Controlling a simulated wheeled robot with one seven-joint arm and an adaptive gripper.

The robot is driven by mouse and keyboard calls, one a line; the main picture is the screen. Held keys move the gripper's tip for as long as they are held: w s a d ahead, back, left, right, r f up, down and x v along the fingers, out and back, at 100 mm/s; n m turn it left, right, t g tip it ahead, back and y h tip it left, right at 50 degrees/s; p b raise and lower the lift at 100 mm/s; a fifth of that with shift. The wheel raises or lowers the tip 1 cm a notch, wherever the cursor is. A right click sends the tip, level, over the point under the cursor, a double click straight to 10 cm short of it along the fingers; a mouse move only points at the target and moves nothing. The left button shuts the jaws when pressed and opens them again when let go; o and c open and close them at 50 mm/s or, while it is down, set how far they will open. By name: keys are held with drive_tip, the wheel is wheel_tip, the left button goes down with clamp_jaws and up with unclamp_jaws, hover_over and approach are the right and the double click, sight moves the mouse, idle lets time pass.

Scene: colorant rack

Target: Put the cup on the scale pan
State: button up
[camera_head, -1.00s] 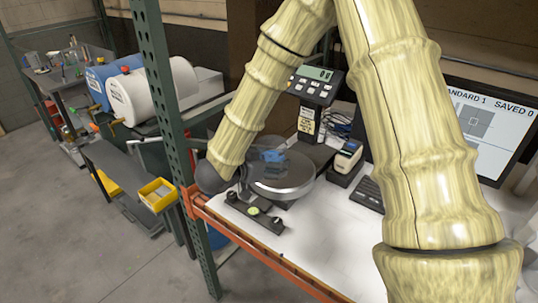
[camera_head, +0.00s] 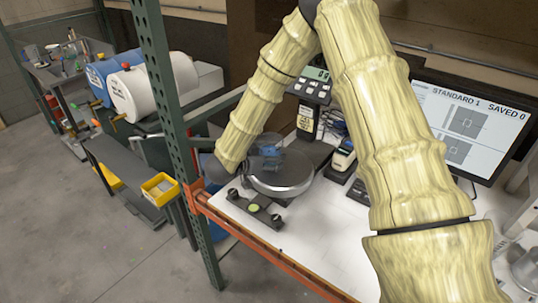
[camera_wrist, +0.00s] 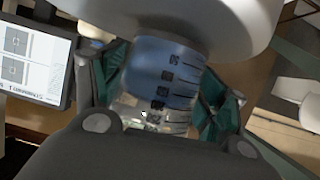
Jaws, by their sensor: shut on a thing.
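The clear cup (camera_head: 271,150) with blue contents shows in the head view over the far part of the round metal scale pan (camera_head: 292,184). In the wrist view the cup (camera_wrist: 155,72) stands between the green-padded fingers of my gripper (camera_wrist: 158,92), which is shut on it. That view is upside down, and the pale pan (camera_wrist: 180,14) fills its top edge, right against the cup's base end. I cannot tell whether the base touches the pan. The cup looks roughly upright. My fingers are mostly hidden in the head view.
The scale's display (camera_head: 315,74) stands behind the pan. A black bracket with knobs (camera_head: 254,208) lies in front of it. A small labelled device (camera_head: 343,155) and a monitor (camera_head: 465,120) are to the right. A green rack post (camera_head: 170,120) stands close on the left.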

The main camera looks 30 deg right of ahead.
drive_tip(key=shift+f, duration=0.2)
drive_tip(key=shift+f, duration=0.1)
drive_tip(key=o, duration=2)
drive_tip(key=shift+o, duration=0.2)
drive_tip(key=shift+a, duration=0.1)
drive_tip(key=b+v, duration=0.4)
drive_tip(key=v, duration=0.8)
drive_tip(key=shift+s, duration=0.1)
